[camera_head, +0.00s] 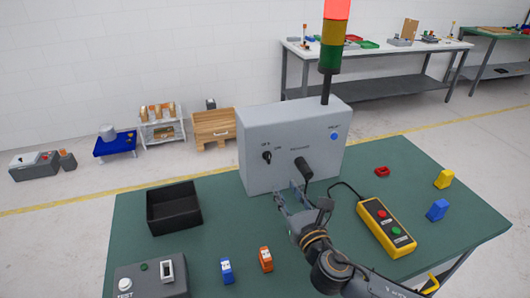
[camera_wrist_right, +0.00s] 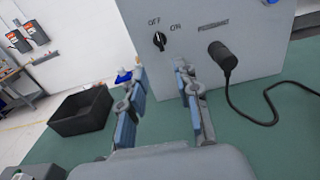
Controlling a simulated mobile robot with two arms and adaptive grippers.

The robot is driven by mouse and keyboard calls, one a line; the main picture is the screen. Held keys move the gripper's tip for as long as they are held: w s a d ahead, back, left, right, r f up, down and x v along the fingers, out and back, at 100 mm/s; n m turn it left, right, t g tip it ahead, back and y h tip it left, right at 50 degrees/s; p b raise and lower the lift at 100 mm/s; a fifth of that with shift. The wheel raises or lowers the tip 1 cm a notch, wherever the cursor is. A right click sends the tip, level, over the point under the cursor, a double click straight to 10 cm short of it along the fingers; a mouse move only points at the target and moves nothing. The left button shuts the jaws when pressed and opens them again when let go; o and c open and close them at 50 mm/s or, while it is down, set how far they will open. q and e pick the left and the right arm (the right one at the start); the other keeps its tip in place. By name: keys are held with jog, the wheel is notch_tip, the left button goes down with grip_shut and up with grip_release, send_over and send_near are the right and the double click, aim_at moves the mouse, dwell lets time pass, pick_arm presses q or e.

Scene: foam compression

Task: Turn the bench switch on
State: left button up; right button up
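A grey control box (camera_head: 292,142) stands at the back of the green bench. Its black rotary switch (camera_head: 267,157) sits on the front face under OFF and ON labels. In the right wrist view the switch (camera_wrist_right: 159,40) shows up close, its knob slightly tilted. My right gripper (camera_head: 290,193) is in front of the box, below and right of the switch and apart from it. Its two fingers (camera_wrist_right: 160,95) are spread with nothing between them. My left gripper does not show.
A black plug (camera_head: 305,168) with a cable juts from the box beside my right gripper. A yellow pendant (camera_head: 386,228) lies to the right. A black bin (camera_head: 173,207) stands left. Small coloured blocks and a grey tester (camera_head: 150,279) are on the bench. A stack light (camera_head: 333,35) rises above.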

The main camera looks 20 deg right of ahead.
jog(key=p, duration=0.2)
send_near(269, 159)
jog(key=w, duration=0.8)
jog(key=shift+w+a+r, duration=0.1)
jog(key=shift+w, duration=0.45)
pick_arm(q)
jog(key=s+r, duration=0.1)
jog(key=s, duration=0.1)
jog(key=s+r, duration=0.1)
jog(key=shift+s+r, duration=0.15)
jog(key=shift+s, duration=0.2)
pick_arm(e)
jog(key=shift+s, duration=0.1)
grip_shut()
